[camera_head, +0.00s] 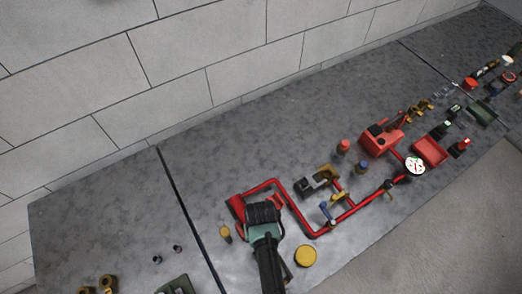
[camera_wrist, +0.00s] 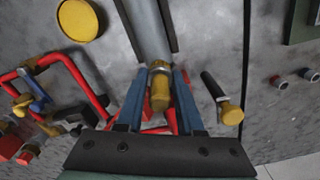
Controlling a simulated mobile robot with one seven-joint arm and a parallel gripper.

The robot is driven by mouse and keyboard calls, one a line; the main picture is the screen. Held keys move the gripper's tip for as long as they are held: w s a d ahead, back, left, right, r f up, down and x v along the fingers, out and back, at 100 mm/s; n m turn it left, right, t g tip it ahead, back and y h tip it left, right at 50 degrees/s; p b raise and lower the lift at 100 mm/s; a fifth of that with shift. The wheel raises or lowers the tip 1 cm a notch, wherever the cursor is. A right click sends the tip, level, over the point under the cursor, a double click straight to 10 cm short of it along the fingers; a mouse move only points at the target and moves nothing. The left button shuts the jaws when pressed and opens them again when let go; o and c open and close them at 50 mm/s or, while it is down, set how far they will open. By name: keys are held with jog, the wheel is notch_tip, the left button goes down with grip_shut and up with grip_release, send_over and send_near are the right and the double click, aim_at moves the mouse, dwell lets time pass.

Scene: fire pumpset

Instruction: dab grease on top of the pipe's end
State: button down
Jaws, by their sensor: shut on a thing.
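My gripper (camera_wrist: 163,72) is shut on a brass-coloured piece (camera_wrist: 160,92) between its blue fingers. A grey round shaft (camera_wrist: 147,30) lies in line with this piece; I cannot tell whether they are one tool. In the head view my gripper (camera_head: 263,214) hangs over the left end of the red pipe (camera_head: 288,203) and hides part of it. The pipe also shows in the wrist view (camera_wrist: 72,68), with some red behind the fingers. The pipe's end and any contact are unclear. A round yellow disc (camera_head: 305,256), possibly the grease, lies right of my gripper.
A yellow-ended, dark-handled piece (camera_wrist: 225,104) lies near the fingers. Valves, a red pump body (camera_head: 380,140), a gauge (camera_head: 415,166) and a red tray (camera_head: 430,151) stand to the right. The bench towards the wall (camera_head: 170,75) is clear.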

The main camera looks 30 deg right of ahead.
jog(key=shift+w, duration=0.1)
jog(key=shift+w+b, duration=0.65)
jog(key=shift+w, duration=0.45)
jog(key=shift+p, duration=0.7)
dwell(5.1)
jog(key=shift+s, duration=0.15)
jog(key=shift+s+p, duration=0.8)
jog(key=shift+s, duration=0.25)
